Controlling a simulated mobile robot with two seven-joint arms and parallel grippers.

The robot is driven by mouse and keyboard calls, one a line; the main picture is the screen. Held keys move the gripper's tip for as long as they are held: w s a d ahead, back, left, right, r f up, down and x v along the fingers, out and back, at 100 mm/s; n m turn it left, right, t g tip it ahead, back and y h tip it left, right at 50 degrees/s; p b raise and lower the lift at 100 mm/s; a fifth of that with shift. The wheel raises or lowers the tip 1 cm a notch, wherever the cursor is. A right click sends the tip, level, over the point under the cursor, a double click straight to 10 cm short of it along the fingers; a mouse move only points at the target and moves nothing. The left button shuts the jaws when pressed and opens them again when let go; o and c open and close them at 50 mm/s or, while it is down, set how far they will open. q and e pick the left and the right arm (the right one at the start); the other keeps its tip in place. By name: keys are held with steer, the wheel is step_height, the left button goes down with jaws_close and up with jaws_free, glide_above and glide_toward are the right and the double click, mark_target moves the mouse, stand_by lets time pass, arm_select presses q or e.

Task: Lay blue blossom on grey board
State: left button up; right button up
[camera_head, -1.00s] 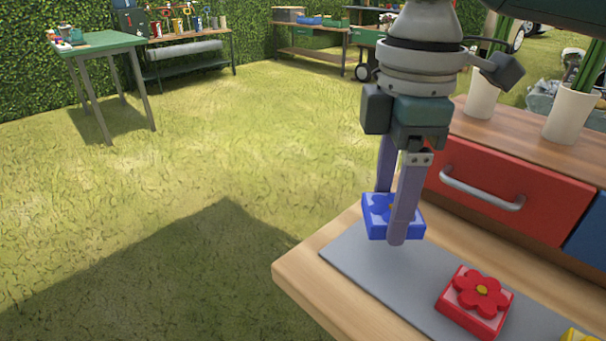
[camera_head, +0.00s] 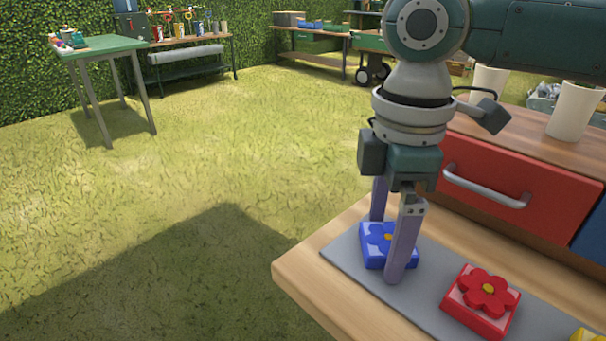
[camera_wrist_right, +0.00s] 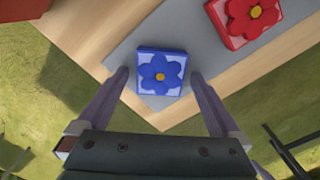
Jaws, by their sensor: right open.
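The blue blossom (camera_head: 376,243) is a blue block with a raised blue flower and yellow centre. It lies on the grey board (camera_head: 345,254), near the board's left end. It also shows in the right wrist view (camera_wrist_right: 160,76), flat on the board. My right gripper (camera_head: 386,250) points down with its fingers on either side of the blue blossom. In the right wrist view the fingers (camera_wrist_right: 160,75) are open with gaps beside the block. My left gripper is not in view.
A red blossom block (camera_head: 482,300) lies on the board to the right, and part of a yellow one (camera_head: 586,336) shows at the bottom edge. A red drawer (camera_head: 508,190) and white pots (camera_head: 573,110) stand behind. The wooden table (camera_head: 300,268) ends at the left.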

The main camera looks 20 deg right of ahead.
mark_target(384, 238)
step_height(384, 238, up, 12)
steer(key=p, duration=0.3)
steer(key=shift+r, duration=0.2)
